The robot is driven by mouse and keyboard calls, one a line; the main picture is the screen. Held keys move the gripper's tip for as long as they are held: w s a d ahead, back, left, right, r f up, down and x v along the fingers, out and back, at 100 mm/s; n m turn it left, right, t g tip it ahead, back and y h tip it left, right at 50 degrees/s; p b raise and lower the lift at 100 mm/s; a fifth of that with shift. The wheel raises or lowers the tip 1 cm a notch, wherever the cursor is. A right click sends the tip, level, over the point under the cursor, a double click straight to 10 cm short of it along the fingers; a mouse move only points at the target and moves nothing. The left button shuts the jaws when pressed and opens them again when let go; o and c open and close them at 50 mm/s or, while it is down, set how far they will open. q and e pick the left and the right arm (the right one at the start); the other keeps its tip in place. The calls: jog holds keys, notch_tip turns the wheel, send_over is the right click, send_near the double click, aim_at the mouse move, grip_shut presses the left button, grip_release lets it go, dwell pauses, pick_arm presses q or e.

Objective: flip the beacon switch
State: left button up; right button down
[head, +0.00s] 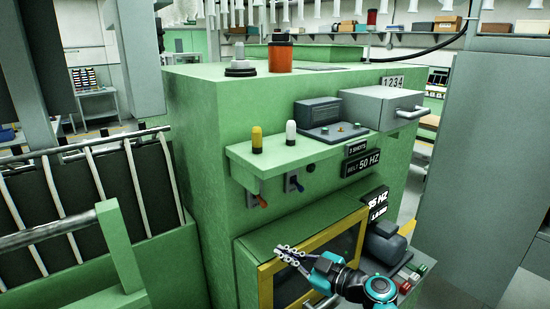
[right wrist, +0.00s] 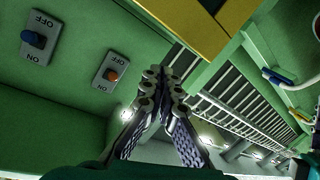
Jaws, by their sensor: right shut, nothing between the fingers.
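Two toggle switches on small grey plates sit on the green cabinet front, under its shelf. The orange-tipped switch (head: 263,203) is on the left and the blue-tipped switch (head: 299,187) on the right. The right wrist view shows them upside down, with the orange switch (right wrist: 111,76) nearer the fingers than the blue switch (right wrist: 38,38); ON and OFF show on the plates. No label naming the beacon is readable. An orange beacon (head: 280,55) stands on the cabinet top. My right gripper (head: 282,250) is shut and empty, below the switches, apart from both. My left gripper is not in view.
A shelf (head: 240,154) with a yellow lamp (head: 257,140) and a white lamp (head: 291,132) juts out above the switches. A yellow-framed window (head: 265,290) is behind my right gripper. A grey drawer (head: 380,106) with a handle projects at the upper right.

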jog(key=s+d+f+m+g+h+b, duration=0.25)
jog(key=s+f+m+h, duration=0.3)
jog(key=s+f, duration=0.45)
jog(key=s+d+f+m+g+h, duration=0.1)
jog(key=s+d+f+m+h, duration=0.5)
jog(key=s+d+m, duration=0.3)
jog(key=s+d+h, duration=0.1)
jog(key=s+d, duration=0.1)
jog(key=d, duration=0.1)
jog(key=shift+s+f, duration=0.2)
jog(key=shift+s, duration=0.1)
